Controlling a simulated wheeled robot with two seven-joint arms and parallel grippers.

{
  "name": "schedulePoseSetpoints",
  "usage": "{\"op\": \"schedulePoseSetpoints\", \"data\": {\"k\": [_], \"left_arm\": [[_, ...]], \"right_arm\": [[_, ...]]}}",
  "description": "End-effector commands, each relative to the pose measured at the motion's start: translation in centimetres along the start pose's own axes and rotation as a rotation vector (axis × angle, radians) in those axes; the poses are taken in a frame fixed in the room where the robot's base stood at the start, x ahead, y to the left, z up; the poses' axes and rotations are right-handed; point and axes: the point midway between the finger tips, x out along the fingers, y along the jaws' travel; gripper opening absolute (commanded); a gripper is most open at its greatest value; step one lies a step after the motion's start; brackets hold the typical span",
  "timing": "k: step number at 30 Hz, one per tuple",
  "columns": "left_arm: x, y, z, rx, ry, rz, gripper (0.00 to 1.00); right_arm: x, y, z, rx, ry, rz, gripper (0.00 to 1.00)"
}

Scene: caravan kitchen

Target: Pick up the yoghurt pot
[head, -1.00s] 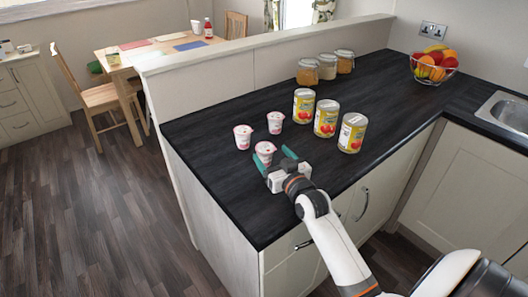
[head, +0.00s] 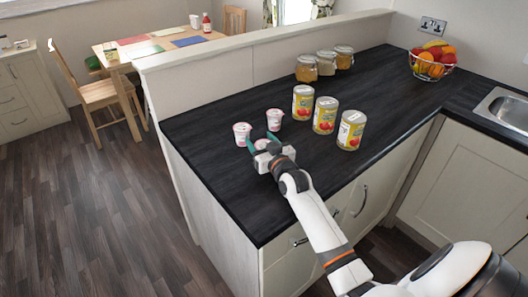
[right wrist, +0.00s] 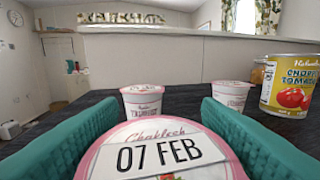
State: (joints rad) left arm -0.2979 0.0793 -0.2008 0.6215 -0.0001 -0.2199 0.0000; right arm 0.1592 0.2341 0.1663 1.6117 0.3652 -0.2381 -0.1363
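Three small white yoghurt pots with pink rims stand near the counter's left end. One pot (right wrist: 160,155) is close up in the right wrist view, its lid marked "07 FEB", between the two teal fingers of my right gripper (right wrist: 160,115). In the head view my right gripper (head: 262,138) surrounds this pot and hides most of it. Its fingers look spread; I cannot tell whether they touch the pot. A second pot (head: 242,134) stands beyond to the left, and a third pot (head: 274,119) beyond to the right. My left gripper is not in view.
Several yellow tomato tins, including a near one (head: 351,131), stand to the right on the dark counter (head: 395,95). Glass jars (head: 327,63) stand at the back by the low wall. A fruit bowl (head: 432,62) and sink (head: 503,106) are farther right.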

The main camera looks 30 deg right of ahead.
Motion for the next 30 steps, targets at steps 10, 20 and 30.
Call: {"op": "schedulePoseSetpoints", "data": {"k": [10,20,30], "left_arm": [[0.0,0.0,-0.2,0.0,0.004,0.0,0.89],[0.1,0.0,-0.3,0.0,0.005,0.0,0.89],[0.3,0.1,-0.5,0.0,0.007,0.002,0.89]], "right_arm": [[0.0,0.0,0.0,0.0,-0.001,0.0,0.26],[0.0,0.1,3.7,0.0,-0.007,0.0,0.26],[0.2,0.5,9.4,0.001,-0.002,0.006,0.26]]}}
